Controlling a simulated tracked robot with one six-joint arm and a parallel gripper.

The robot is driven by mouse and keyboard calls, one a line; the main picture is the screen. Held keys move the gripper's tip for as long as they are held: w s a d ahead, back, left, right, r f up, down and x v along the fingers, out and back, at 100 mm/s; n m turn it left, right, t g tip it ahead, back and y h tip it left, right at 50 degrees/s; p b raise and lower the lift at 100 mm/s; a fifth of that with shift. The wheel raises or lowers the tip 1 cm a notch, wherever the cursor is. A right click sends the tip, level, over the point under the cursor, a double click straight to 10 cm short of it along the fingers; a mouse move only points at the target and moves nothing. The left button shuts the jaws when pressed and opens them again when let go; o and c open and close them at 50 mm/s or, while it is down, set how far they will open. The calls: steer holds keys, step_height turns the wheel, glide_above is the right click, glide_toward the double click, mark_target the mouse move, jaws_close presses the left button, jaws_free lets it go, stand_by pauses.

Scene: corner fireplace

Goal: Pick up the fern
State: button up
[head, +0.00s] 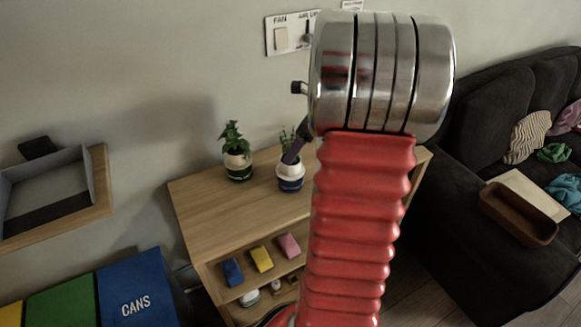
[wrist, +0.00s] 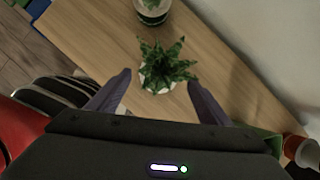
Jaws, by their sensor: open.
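The fern (wrist: 166,66), a small plant with narrow pointed leaves in a white pot, stands upright on the wooden shelf top. In the head view its pot (head: 290,178) is white with a dark blue band, and a purple finger covers part of the leaves. My gripper (wrist: 160,82) is open, with one finger on each side of the plant in the wrist view. I cannot tell whether the fingers touch it. In the head view my arm hides most of the gripper.
A second plant (head: 237,155) in a white and green pot stands to the left on the shelf top (head: 205,205). An orange and white object (wrist: 299,150) is at lower right in the wrist view. Blue, yellow and pink blocks (head: 261,259) lie on the shelf below. The wall is behind.

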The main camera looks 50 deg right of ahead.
mark_target(293, 128)
steer(key=shift+f, duration=0.1)
steer(key=shift+x, duration=2.5)
steer(key=shift+d, duration=0.1)
steer(key=shift+c, duration=0.4)
steer(key=c, duration=1.6)
steer(key=shift+o, duration=0.2)
step_height(293, 128, up, 10)
steer(key=shift+r, duration=0.1)
